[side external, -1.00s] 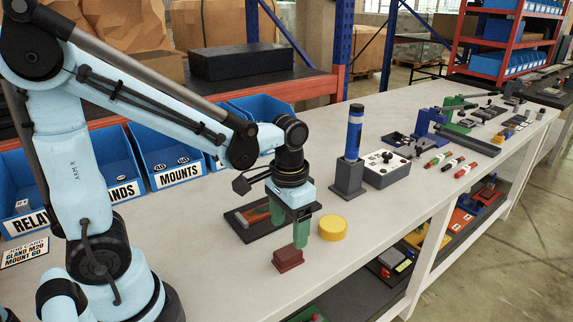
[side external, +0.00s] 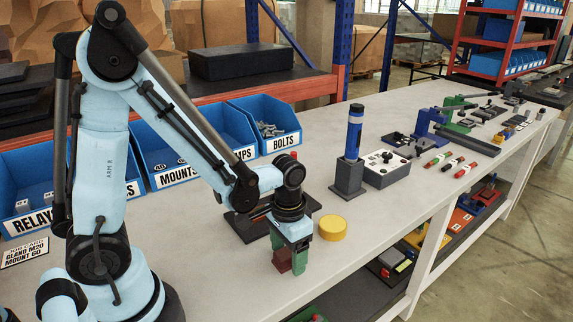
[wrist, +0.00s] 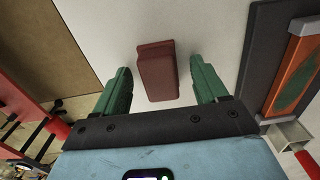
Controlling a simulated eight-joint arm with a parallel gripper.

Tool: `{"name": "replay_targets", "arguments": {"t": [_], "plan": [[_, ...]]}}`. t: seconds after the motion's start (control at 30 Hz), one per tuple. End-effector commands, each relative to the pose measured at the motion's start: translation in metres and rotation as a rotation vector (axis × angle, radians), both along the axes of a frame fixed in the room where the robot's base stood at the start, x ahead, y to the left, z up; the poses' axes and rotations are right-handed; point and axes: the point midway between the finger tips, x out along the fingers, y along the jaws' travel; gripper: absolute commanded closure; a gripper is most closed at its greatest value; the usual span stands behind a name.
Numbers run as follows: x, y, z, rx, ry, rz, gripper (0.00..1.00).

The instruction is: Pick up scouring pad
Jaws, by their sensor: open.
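The scouring pad appears to be the dark red block (side external: 283,260) on the bench near its front edge. In the wrist view the red block (wrist: 158,72) lies between my two green fingers, with a gap on each side. My gripper (side external: 290,258) points down at the block in the side view, and one finger partly covers it. My gripper (wrist: 162,88) is open and holds nothing. Whether the fingertips touch the bench cannot be told.
A yellow round object (side external: 333,228) stands just right of my gripper. A dark tray (side external: 246,229) lies behind it, and the wrist view shows an orange and green item (wrist: 297,70) in it. A blue cylinder in a grey holder (side external: 349,178) stands farther right.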

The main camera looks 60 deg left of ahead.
Motion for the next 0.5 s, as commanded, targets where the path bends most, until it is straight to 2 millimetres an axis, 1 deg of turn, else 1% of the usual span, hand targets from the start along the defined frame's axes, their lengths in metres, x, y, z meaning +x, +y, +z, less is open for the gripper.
{"name": "replay_targets", "arguments": {"t": [0.2, 0.27, 0.5], "plan": [[0.0, 0.0001, -0.0005, 0.0, 0.0, 0.0, 0.28], [0.0, 0.0001, -0.0005, 0.0, 0.0, 0.0, 0.35], [0.0, 0.0001, -0.0003, 0.0, 0.0, 0.0, 0.72]]}}
